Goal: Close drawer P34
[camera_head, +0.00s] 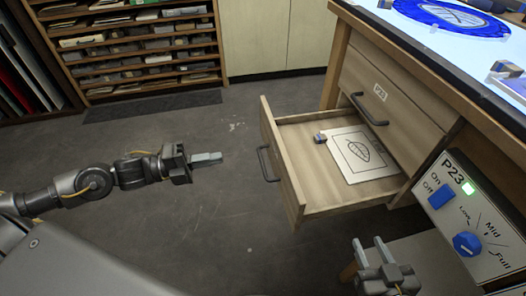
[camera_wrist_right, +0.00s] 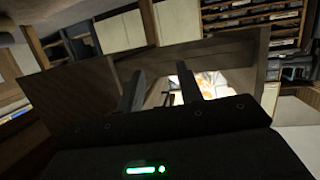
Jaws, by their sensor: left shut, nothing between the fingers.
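No label on the open drawer can be read. Its dark handle (camera_head: 266,163) is on the front facing left. In it lie a white card with a leaf drawing (camera_head: 358,158) and a small blue-and-metal piece (camera_head: 320,137). My left gripper (camera_head: 207,159) is shut and empty, left of the handle and apart from it. My right gripper (camera_head: 371,252) is open and empty, below the drawer in the picture; its spread fingers also show in the right wrist view (camera_wrist_right: 160,92).
A control panel (camera_head: 470,220) marked P23, with blue controls and a lit green light, is at the right. The worktop (camera_head: 465,50) holds a blue round glass piece (camera_head: 450,15). Shelves (camera_head: 140,50) stand at the back left. The floor left of the drawer is clear.

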